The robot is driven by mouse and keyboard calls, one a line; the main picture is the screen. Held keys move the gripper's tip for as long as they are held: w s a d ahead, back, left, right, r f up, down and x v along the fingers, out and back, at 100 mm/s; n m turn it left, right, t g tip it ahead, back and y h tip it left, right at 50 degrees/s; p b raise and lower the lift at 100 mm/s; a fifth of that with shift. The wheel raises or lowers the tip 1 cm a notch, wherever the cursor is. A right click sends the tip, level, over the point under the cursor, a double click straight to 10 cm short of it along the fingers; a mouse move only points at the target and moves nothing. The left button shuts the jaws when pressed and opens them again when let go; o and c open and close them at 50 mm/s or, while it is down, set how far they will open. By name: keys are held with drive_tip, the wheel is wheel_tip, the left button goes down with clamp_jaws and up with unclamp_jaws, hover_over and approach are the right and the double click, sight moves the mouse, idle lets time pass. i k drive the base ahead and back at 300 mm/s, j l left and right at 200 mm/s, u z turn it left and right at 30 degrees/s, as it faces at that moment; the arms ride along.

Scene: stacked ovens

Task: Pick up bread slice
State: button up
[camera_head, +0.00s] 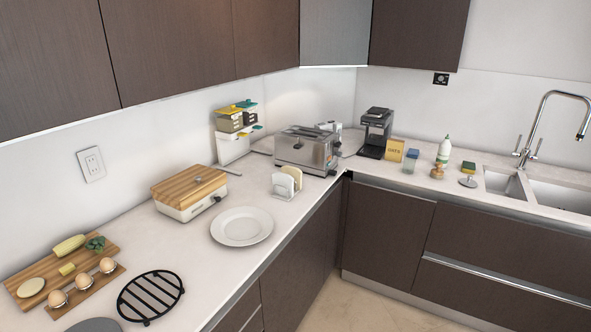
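A bread slice (291,178) with a pale face and tan crust stands upright in a small white rack (282,188) on the counter. The rack is in front of the silver toaster (306,149) and to the right of the white plate (242,226). Part of the slice is hidden by the rack, and I cannot tell whether a second slice stands there. My gripper is not in view.
The light counter (165,245) makes a corner. A wooden-lidded box (190,192) stands left of the plate. A black trivet (150,296) and boards with food (62,272) lie nearer. A coffee machine (375,133) and sink (560,197) are at right.

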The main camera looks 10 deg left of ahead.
sight(284, 180)
drive_tip(key=i, duration=1.1)
drive_tip(key=i+u, duration=0.2)
drive_tip(key=u, duration=0.2)
drive_tip(key=i+u, duration=0.2)
drive_tip(key=u, duration=0.2)
drive_tip(key=i+l+u, duration=0.15)
drive_tip(key=u, duration=0.2)
drive_tip(key=i+u, duration=0.15)
drive_tip(key=u, duration=0.25)
drive_tip(key=i+u, duration=0.15)
drive_tip(key=u, duration=0.2)
drive_tip(key=i+l+u, duration=0.1)
drive_tip(key=u, duration=0.3)
drive_tip(key=i+l+u, duration=0.15)
drive_tip(key=u, duration=0.2)
drive_tip(key=i, duration=0.05)
